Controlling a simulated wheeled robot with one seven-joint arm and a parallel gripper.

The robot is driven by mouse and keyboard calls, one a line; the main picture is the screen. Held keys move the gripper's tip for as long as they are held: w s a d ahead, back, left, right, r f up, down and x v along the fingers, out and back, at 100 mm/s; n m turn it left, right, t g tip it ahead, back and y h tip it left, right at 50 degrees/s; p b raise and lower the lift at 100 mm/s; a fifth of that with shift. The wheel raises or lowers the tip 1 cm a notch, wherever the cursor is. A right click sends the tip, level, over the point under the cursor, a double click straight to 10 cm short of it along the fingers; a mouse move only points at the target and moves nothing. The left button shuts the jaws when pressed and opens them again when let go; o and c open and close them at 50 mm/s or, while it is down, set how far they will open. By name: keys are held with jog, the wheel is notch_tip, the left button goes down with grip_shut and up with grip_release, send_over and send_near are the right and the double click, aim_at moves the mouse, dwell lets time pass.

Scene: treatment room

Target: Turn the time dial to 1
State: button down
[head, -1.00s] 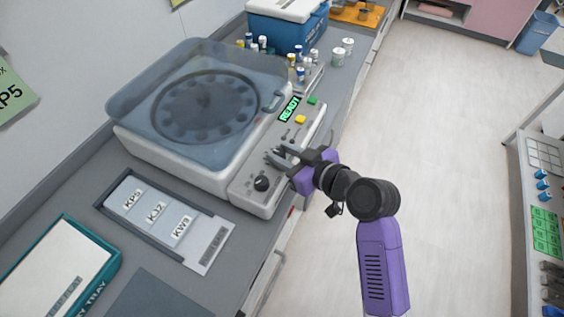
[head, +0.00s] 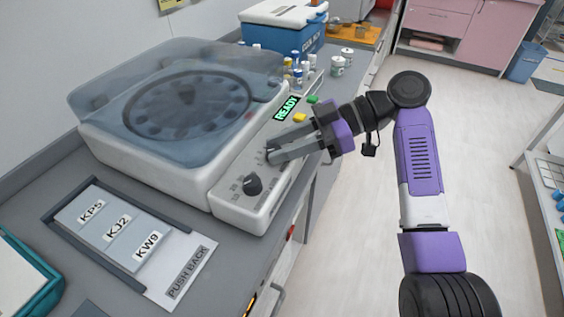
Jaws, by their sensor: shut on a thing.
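A white centrifuge (head: 150,165) with a clear lid stands on the counter. Its sloped control panel (head: 232,212) faces right. A black dial (head: 253,184) with a scale around it sits uncovered at the panel's near end. My gripper (head: 271,154) reaches in from the right. Its fingers are shut on a second dial farther up the panel, mostly hidden between the fingertips. The labels and pointer of that dial cannot be read, so I cannot tell its setting. A green display (head: 287,108) reads READY.
A yellow button (head: 299,118) and a green button (head: 313,99) are close to my gripper. Vials (head: 297,70) and a blue cool box (head: 283,35) stand behind. A tray with cards KP5, KJ2 and KW9 (head: 180,278) lies in front.

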jog(key=shift+w+f+n+g+h+b, duration=0.15)
jog(key=shift+n+g+h+b, duration=0.15)
jog(key=shift+n+g+b, duration=0.3)
jog(key=shift+f+n+g+h+b, duration=0.1)
jog(key=shift+n+g+h+b, duration=0.2)
jog(key=shift+n+g+b, duration=0.3)
jog(key=shift+g, duration=0.3)
jog(key=c, duration=1.1)
grip_release()
jog(key=shift+a, duration=0.1)
jog(key=shift+o, duration=0.2)
jog(key=shift+r, duration=0.1)
jog(key=v, duration=0.7)
jog(key=shift+w+d+r, duration=0.15)
jog(key=shift+w+d, duration=0.05)
jog(key=shift+d, duration=0.15)
